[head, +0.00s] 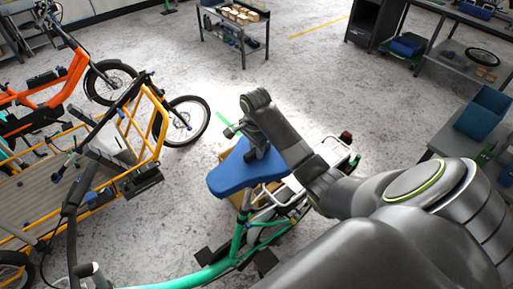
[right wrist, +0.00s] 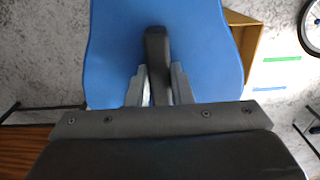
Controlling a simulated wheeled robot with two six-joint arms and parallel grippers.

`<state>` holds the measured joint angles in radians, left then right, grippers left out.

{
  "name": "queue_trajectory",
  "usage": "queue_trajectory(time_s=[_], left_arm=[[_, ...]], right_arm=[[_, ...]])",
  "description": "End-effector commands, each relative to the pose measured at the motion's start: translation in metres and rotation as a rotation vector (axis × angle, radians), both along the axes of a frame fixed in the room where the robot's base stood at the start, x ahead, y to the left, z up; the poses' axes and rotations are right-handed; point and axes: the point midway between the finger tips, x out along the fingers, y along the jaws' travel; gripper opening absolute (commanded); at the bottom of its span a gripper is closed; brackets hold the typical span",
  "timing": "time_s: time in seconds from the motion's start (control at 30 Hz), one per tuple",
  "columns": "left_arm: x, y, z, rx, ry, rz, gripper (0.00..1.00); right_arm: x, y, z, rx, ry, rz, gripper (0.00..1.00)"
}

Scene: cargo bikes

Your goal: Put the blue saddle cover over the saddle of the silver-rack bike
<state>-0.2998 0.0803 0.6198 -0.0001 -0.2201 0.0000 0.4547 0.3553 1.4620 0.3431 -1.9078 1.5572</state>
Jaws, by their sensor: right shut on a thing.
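The blue saddle cover (head: 228,176) is in the middle of the head view, and it fills the upper middle of the right wrist view (right wrist: 110,45). My right gripper (head: 257,152) is shut on the dark raised tab on top of the cover; the tab (right wrist: 156,60) shows between its fingers. The silver-rack bike (head: 243,238) has a green frame and a pale rack (head: 290,195) at its rear. The cover is above its seat post area. Its saddle is hidden by the cover, so I cannot tell whether they touch. My left gripper is not in view.
A yellow cargo bike (head: 150,118) and an orange bike (head: 50,88) stand at the left. A brown box (head: 236,201) is partly visible beneath the cover. A small table (head: 237,30) is at the back. Benches line the right. Bare floor lies between.

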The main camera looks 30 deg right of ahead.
Motion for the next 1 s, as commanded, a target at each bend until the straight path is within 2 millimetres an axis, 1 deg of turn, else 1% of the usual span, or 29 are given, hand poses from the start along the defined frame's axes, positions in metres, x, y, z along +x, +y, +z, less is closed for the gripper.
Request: queue_trajectory(time_s=[1.0], left_arm=[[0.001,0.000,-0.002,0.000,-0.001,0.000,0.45]], right_arm=[[0.000,-0.001,-0.023,0.000,0.001,0.000,0.00]])
